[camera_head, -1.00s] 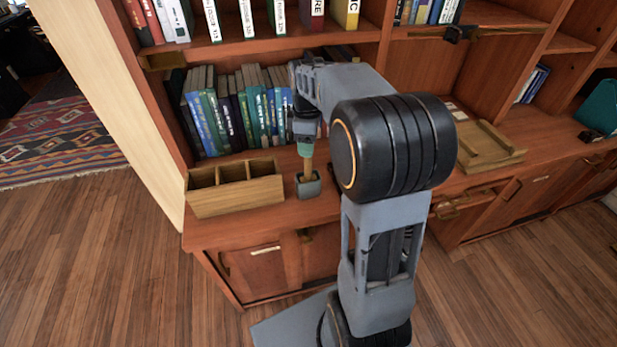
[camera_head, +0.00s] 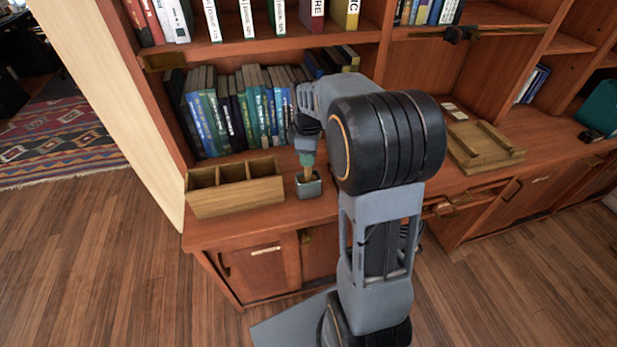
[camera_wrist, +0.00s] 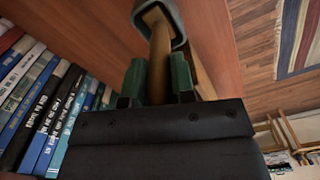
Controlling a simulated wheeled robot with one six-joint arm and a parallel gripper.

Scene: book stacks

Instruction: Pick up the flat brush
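The flat brush (camera_head: 308,173) stands handle-up in a small grey-green cup (camera_head: 309,189) on the wooden counter. In the wrist view its brown handle (camera_wrist: 159,55) runs from the cup (camera_wrist: 163,8) down between my green fingertips. My gripper (camera_head: 307,159) is over the cup, pointing down, and its fingertips (camera_wrist: 159,78) sit against both sides of the handle with no clear gap. The gripper looks shut on the handle. The brush's lower end is hidden in the cup. A second light-brown strip (camera_wrist: 200,75) shows beside the right finger; I cannot tell what it is.
A wooden box with compartments (camera_head: 236,193) stands just left of the cup. A row of books (camera_head: 235,112) stands behind on the shelf. A wooden tray (camera_head: 484,150) lies farther right on the counter. My arm hides part of the counter right of the cup.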

